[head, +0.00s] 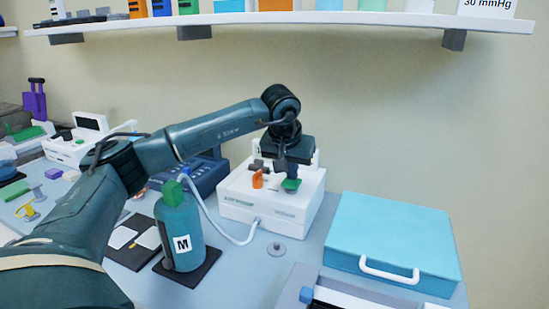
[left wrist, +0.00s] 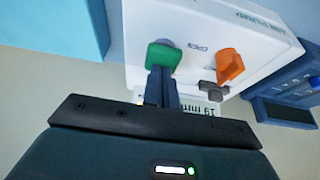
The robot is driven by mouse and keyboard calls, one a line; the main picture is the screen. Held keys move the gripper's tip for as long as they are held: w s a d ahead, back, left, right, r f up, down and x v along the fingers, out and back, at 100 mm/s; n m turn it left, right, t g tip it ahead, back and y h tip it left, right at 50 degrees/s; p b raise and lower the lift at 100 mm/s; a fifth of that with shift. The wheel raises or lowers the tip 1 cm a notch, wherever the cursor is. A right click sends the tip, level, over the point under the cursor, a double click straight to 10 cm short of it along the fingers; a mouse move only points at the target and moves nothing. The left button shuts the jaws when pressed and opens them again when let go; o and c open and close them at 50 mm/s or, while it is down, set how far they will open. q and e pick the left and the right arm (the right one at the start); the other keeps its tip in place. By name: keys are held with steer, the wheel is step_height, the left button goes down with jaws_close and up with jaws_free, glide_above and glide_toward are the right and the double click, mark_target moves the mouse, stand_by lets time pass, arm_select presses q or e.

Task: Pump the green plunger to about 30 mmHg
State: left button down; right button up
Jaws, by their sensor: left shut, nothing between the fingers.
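The white pump box (head: 262,212) stands on the table with a green plunger (head: 291,185) on its top. The plunger also shows in the left wrist view (left wrist: 163,55). My left gripper (head: 289,172) is shut and empty above the box, pointing down. In the left wrist view its fingertips (left wrist: 160,72) are at the green plunger and appear to touch it. The display (left wrist: 205,108) is partly covered by my gripper and seems to read 19 mmHg. An orange lever (left wrist: 229,66) sits beside the plunger. My right gripper is not in view.
A teal bottle (head: 182,235) marked M stands left of the box, with a pale hose (head: 225,234) nearby. A light blue case (head: 395,235) is on the right. A shelf (head: 300,18) with a 30 mmHg card (head: 487,5) runs above.

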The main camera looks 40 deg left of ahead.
arm_select(q)
steer(key=shift+f, duration=0.45)
steer(key=shift+r, duration=0.15)
steer(key=shift+r+p, duration=2)
steer(key=shift+r, duration=0.2)
steer(key=shift+f+b, duration=1.15)
steer(key=shift+f, duration=1)
steer(key=shift+r, duration=0.1)
steer(key=shift+r+p, duration=1.8)
steer(key=shift+r, duration=0.25)
